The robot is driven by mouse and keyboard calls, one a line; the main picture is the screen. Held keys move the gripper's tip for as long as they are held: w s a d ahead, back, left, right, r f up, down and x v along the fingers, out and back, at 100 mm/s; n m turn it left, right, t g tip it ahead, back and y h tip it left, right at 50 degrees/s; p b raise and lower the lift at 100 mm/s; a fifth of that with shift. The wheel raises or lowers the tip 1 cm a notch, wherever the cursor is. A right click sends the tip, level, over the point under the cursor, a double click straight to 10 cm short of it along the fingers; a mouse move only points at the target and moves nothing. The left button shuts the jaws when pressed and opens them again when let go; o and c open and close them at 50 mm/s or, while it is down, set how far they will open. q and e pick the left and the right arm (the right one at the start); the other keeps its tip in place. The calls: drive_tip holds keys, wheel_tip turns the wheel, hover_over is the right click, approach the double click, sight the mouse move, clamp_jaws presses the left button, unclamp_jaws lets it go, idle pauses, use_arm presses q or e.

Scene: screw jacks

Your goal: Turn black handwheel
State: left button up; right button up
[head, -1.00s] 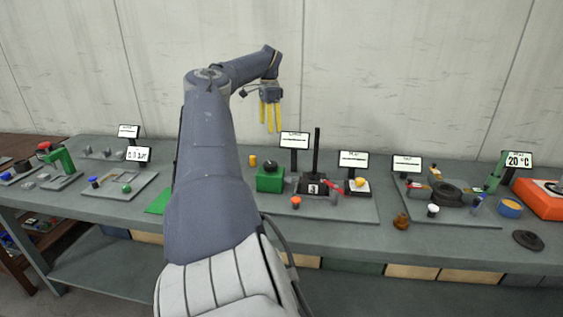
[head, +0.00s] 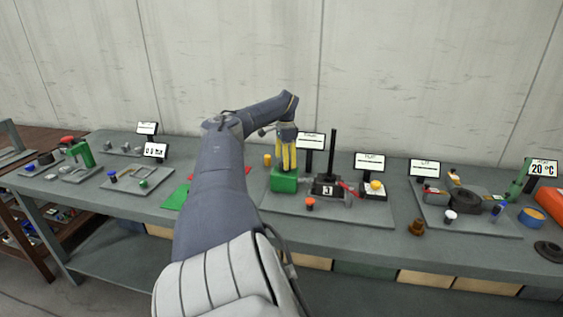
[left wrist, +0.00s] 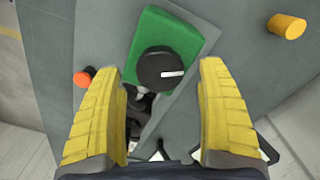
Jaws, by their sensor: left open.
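The black handwheel (left wrist: 163,68) is a round dark disc with a white mark. It sits on a green block (left wrist: 188,35) in the left wrist view. In the head view the green block (head: 284,182) stands on a grey board, and the handwheel is hidden by my fingers. My left gripper (head: 287,152) points down just above the block, with yellow fingers. In the left wrist view the gripper (left wrist: 161,72) is open, one finger on each side of the wheel in the picture. I cannot tell whether it touches. My right gripper is not in view.
A tall black post (head: 333,155) stands right of the block, with a display (head: 311,141) behind. An orange-topped knob (head: 310,203) is in front. A yellow cylinder (left wrist: 286,26) is close by. More boards with parts lie along the grey bench (head: 380,235).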

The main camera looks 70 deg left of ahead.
use_arm(q)
drive_tip(key=shift+f, duration=1.1)
drive_tip(key=c, duration=1.3)
